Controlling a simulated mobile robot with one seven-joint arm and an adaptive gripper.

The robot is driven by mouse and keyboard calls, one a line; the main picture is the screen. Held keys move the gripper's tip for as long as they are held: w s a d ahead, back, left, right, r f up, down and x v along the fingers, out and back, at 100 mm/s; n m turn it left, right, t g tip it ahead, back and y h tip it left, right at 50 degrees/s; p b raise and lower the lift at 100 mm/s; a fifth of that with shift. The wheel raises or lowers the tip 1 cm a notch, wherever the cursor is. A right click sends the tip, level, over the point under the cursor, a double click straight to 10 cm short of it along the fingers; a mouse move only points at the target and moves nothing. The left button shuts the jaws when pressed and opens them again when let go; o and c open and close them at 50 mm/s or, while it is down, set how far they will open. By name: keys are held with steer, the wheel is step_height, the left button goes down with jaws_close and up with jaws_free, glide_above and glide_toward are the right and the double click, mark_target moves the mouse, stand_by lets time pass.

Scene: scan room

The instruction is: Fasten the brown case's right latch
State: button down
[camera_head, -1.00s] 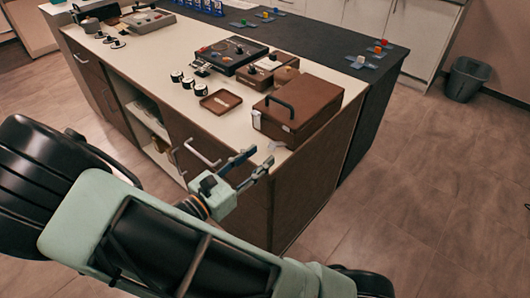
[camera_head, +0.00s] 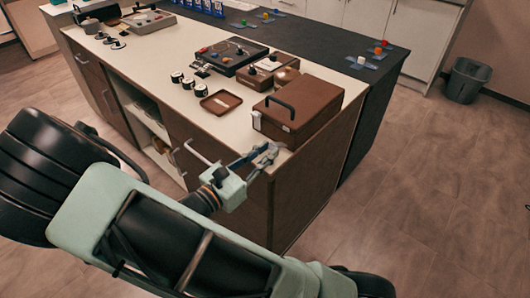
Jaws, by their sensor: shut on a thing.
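The brown case (camera_head: 305,108) stands closed at the near right corner of the counter, with a dark handle on its lid. A pale left latch (camera_head: 256,120) shows on its front face. My gripper (camera_head: 268,153) is at the lower right end of that face. Its fingers are drawn together and shut on the right latch, which they largely hide. Whether the latch is fastened cannot be seen.
A brown tray (camera_head: 221,103) lies on the pale counter (camera_head: 215,135) left of the case. Several small black-and-white jars and a dark box with coloured knobs (camera_head: 232,55) stand behind. A drawer handle (camera_head: 198,152) is near my gripper.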

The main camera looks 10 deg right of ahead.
mark_target(272, 147)
steer(key=shift+r, duration=0.15)
steer(key=r+y+p, duration=0.1)
steer(key=p, duration=0.2)
steer(key=r+g+y+p, duration=0.1)
steer(key=p, duration=0.2)
steer(key=shift+w+d+r, duration=0.15)
steer(key=shift+d, duration=0.15)
steer(key=g+y+p, duration=0.1)
steer(key=p, duration=0.1)
steer(key=d+r+g+y+p, duration=0.1)
steer(key=p, duration=0.1)
steer(key=w+r+y+p, duration=0.1)
steer(key=p, duration=0.2)
steer(key=shift+d+r+g, duration=0.15)
steer(key=shift+d+g, duration=0.15)
steer(key=shift+g, duration=0.1)
steer(key=y+p, duration=0.1)
steer(key=p, duration=0.1)
steer(key=w+d+r+g+y+p, duration=0.1)
steer(key=p, duration=0.1)
steer(key=shift+w+d+g+p, duration=0.1)
steer(key=shift+d+g+p, duration=0.1)
steer(key=shift+g+p, duration=0.1)
steer(key=shift+w+d+g+y+p, duration=0.35)
steer(key=shift+y+p, duration=0.45)
steer(key=shift+p, duration=0.65)
steer(key=shift+d+f+g, duration=0.1)
steer(key=shift+f+g, duration=0.05)
steer(key=shift+g, duration=0.1)
